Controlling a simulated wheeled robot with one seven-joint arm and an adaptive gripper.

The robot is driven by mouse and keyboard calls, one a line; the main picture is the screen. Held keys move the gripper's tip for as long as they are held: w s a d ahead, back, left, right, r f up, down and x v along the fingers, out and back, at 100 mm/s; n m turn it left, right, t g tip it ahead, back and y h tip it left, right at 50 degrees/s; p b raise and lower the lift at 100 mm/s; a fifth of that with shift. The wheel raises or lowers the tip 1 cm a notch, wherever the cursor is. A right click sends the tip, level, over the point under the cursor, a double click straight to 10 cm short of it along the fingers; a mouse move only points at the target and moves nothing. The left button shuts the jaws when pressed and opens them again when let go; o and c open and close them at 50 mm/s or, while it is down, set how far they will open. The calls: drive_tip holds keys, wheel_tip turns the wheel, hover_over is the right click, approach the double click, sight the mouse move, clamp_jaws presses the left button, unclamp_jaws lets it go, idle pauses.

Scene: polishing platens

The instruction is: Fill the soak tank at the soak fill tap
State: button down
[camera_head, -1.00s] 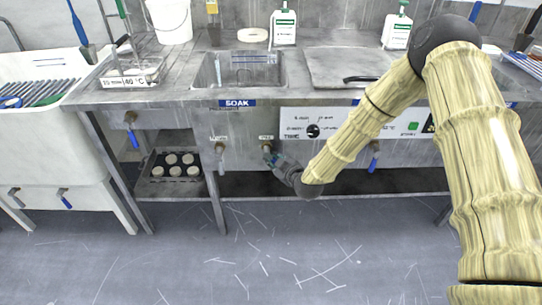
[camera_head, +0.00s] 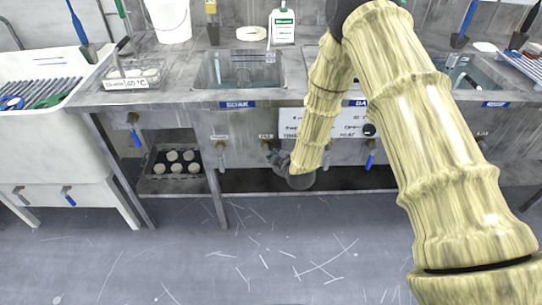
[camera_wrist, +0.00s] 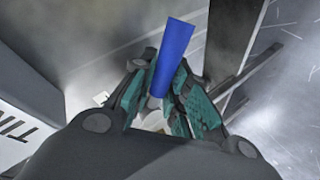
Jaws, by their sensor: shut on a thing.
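The soak tank (camera_head: 240,59) is a grey basin sunk in the bench above the blue SOAK label (camera_head: 237,104). Darker bluish water seems to show low in it; its level is hard to read. The soak fill tap (camera_head: 266,146) is on the bench front below the tank, to the right of another tap (camera_head: 220,148). My gripper (camera_head: 274,156) is at the fill tap and hides most of it. In the wrist view, my gripper (camera_wrist: 168,100) is shut on the tap's blue lever (camera_wrist: 175,45), which sticks out between the fingers.
A tap with a blue lever (camera_head: 371,155) hangs to the right of my gripper. A lower shelf holds a tray (camera_head: 150,172) of round pieces. A white bucket (camera_head: 170,20) and a white bottle (camera_head: 283,25) stand on the bench. The floor in front is clear.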

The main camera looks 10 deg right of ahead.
idle(0.3)
drive_tip(key=c, duration=1.4)
unclamp_jaws()
drive_tip(key=shift+o, duration=0.2)
drive_tip(key=v, duration=1.2)
